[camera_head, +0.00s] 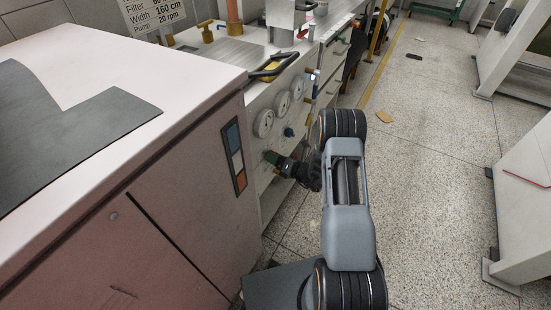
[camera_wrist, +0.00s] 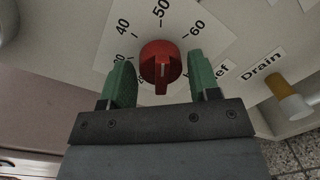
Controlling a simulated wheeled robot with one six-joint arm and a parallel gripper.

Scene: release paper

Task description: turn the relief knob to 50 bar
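The relief knob (camera_wrist: 160,66) is a round red knob with a raised ridge, on a white dial plate (camera_wrist: 112,36) marked 40, 50 and 60, with lower numbers partly hidden. A pale line on its ridge points down in the wrist view, away from the 50 at the top. My gripper (camera_wrist: 160,72) is open, with one green finger on each side of the knob. Gaps show between the fingers and the knob. In the head view my gripper (camera_head: 271,158) is at the panel's lower front, and the knob cannot be made out there.
A large pale cabinet (camera_head: 185,205) stands left; open floor lies right.

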